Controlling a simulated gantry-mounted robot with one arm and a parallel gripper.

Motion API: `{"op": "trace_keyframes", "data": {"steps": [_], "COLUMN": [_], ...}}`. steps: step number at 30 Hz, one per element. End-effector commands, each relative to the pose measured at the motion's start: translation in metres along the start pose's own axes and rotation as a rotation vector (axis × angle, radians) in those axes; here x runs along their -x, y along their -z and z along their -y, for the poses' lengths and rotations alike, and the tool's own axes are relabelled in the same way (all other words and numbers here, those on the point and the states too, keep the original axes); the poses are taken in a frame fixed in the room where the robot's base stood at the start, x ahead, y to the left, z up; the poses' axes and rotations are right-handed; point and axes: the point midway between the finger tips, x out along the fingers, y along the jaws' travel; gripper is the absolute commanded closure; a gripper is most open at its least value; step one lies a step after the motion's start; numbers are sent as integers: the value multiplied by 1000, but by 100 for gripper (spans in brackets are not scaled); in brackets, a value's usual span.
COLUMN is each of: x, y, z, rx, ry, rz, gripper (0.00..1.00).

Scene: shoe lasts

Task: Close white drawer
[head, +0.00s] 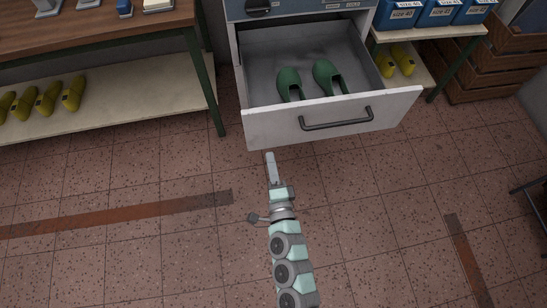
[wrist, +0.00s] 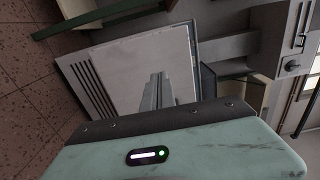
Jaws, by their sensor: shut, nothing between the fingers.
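The white drawer (head: 275,126) is pulled out of the cabinet. Its front faces me and carries a dark bar handle (head: 336,124). Two green shoe lasts, one on the left (head: 289,84) and one on the right (head: 327,77), lie inside. My gripper (head: 271,158) is shut and empty, just in front of the drawer's lower left part, left of the handle. Whether it touches the drawer is unclear. In the wrist view my shut fingers (wrist: 156,92) point at a pale panel (wrist: 125,68); no handle shows there.
A wooden workbench (head: 100,32) with yellow lasts (head: 46,98) on its lower shelf stands at left. At right are a rack with blue bins (head: 438,13) and wooden crates (head: 508,68). The tiled floor (head: 380,210) in front is mostly free.

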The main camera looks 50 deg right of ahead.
Motion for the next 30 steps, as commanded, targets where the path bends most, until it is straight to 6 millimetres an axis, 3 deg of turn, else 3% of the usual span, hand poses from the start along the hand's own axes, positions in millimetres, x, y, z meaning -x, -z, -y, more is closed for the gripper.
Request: {"op": "trace_keyframes", "data": {"steps": [9,15,21,30], "x": [-59,-84,-95,-96], "y": [1,2,1,1], "z": [1,-1,1,1], "rx": [0,0,1,2], "ry": [7,3,2,2], "rz": [-3,-4,-2,-2], "gripper": [100,100,100,100]}}
